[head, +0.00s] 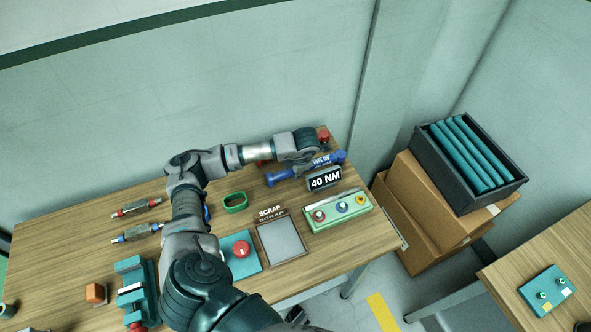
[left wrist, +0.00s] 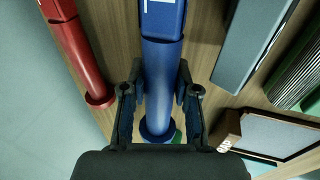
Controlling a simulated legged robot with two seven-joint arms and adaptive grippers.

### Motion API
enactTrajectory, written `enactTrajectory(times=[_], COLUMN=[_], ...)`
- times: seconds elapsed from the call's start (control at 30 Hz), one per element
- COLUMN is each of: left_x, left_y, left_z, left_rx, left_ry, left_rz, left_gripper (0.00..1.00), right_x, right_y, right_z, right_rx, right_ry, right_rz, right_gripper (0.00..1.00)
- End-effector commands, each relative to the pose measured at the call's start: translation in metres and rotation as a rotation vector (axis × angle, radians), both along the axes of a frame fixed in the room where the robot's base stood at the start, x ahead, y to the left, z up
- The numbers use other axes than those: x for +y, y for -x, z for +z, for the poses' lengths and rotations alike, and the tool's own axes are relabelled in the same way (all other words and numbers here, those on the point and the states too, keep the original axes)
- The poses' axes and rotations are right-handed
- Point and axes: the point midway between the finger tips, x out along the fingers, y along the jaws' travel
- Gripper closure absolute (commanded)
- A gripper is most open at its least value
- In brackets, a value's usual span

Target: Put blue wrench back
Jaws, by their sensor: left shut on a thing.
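The blue wrench (head: 279,178) is at the back right of the workbench, behind the 40 NM sign. In the left wrist view, the blue wrench (left wrist: 162,70) runs lengthwise between the fingers and has a pale label near the top. My left gripper (head: 302,157) is over it, and in the left wrist view the left gripper (left wrist: 160,98) is shut on its shaft. I cannot tell whether the wrench touches the bench. The arm hides part of it in the head view. My right gripper is not in view.
A red tool (left wrist: 75,50) lies beside the blue wrench. The 40 NM sign (head: 325,179) and a green button box (head: 338,211) stand in front. A scrap tray (head: 282,243) is nearer. The wall is close behind; boxes (head: 420,215) stand right of the bench.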

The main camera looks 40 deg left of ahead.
Motion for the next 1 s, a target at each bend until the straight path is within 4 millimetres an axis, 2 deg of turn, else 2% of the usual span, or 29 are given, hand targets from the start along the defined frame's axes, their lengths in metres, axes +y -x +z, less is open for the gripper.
enactTrajectory(times=[0.57, 0.6, 0.67, 0.7, 1.0], left_x=[-0.0021, -0.0020, -0.0017, -0.0014, 0.0001], left_y=[-0.0006, -0.0006, -0.0005, -0.0006, 0.0000], left_z=[-0.0055, -0.0056, -0.0058, -0.0061, -0.0081], left_rx=[-0.004, -0.003, -0.003, -0.003, 0.001], left_ry=[-0.003, -0.002, -0.002, -0.002, 0.000], left_rz=[0.000, 0.000, 0.000, 0.000, 0.000], left_gripper=[1.00, 0.61, 0.46, 0.41, 0.41], right_x=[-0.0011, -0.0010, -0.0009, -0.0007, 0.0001], right_y=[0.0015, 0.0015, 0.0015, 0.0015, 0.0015], right_z=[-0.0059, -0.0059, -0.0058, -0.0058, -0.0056], right_rx=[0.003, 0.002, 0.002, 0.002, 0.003], right_ry=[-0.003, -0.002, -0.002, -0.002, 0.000], right_rz=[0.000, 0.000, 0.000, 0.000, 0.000], right_gripper=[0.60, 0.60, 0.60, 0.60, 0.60])
